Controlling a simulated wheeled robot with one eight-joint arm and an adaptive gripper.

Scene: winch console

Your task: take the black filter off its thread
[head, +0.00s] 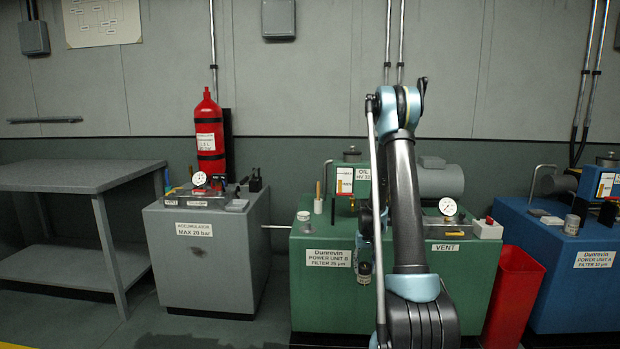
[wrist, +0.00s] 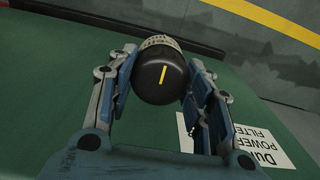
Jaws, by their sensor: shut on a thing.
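The black filter (wrist: 158,80) is in the middle of the wrist view, seen from its round end, with a yellow stripe across that end. A pale lettered band shows at its far edge. My gripper (wrist: 162,62) has one blue-padded finger on each side of the filter and is shut on it. In the head view, my gripper (head: 364,235) is at the front of the green power unit (head: 325,288), partly hidden by my arm. A dark cylinder with a light band, apparently the filter (head: 364,270), shows below it. The thread is hidden.
A label (head: 328,258) on the green unit reads "Dunrevin POWER UNIT FILTER 25". A red bin (head: 515,295) stands between the green and blue units (head: 555,265). A grey accumulator cabinet (head: 205,260) and a grey table (head: 75,175) are to the left.

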